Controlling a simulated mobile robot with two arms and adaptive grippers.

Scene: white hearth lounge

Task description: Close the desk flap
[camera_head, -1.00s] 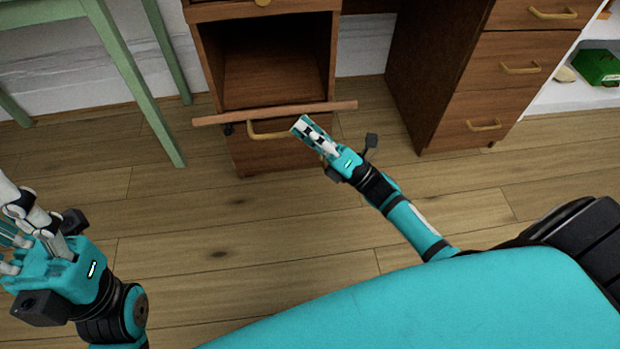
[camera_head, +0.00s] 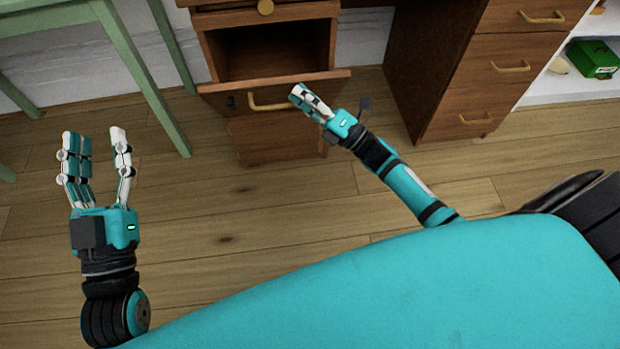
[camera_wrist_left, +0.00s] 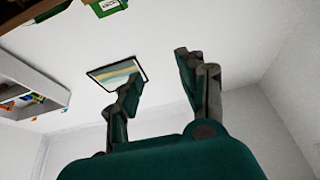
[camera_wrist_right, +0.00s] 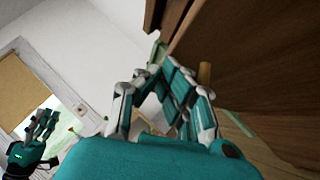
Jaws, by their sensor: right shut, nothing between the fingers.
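The desk flap (camera_head: 226,105) is a brown wooden panel with a brass bar handle (camera_head: 268,107), low on the desk pedestal. It stands partly open, with the dark compartment (camera_head: 270,50) showing above its top edge. My right gripper (camera_head: 299,93) is shut and empty, its fingertips at the flap's front by the right end of the handle; I cannot tell whether they touch. In the right wrist view the fingers (camera_wrist_right: 165,92) are close to brown wood (camera_wrist_right: 265,50) and a brass piece. My left gripper (camera_head: 95,142) is open and empty over the floor at left.
A green table (camera_head: 135,70) stands left of the desk. A second drawer pedestal (camera_head: 500,75) with brass handles stands to the right, with a knee gap between. A white shelf (camera_head: 555,88) holds a green box (camera_head: 592,58). The wooden floor (camera_head: 260,200) in front is clear.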

